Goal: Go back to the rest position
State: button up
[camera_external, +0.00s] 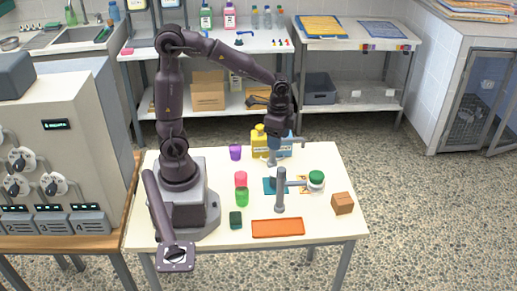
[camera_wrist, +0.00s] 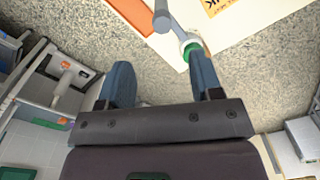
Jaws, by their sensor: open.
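A green-topped round thing (camera_external: 316,178) stands to the right on the table. In the wrist view it shows partly behind the right finger (camera_wrist: 189,48).
A grey post (camera_external: 280,190) stands near the table's middle. An orange tray (camera_external: 277,228), a brown block (camera_external: 343,203), a purple cup (camera_external: 235,152), pink (camera_external: 241,178) and green (camera_external: 242,198) items and a dark green item (camera_external: 235,219) are around it. Shelves stand behind.

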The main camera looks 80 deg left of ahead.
jog(key=s+r+n+t, duration=0.5)
jog(key=s+r+n, duration=0.1)
jog(key=s, duration=0.4)
jog(key=shift+s+d+r, duration=0.3)
jog(key=shift+d+r, duration=0.1)
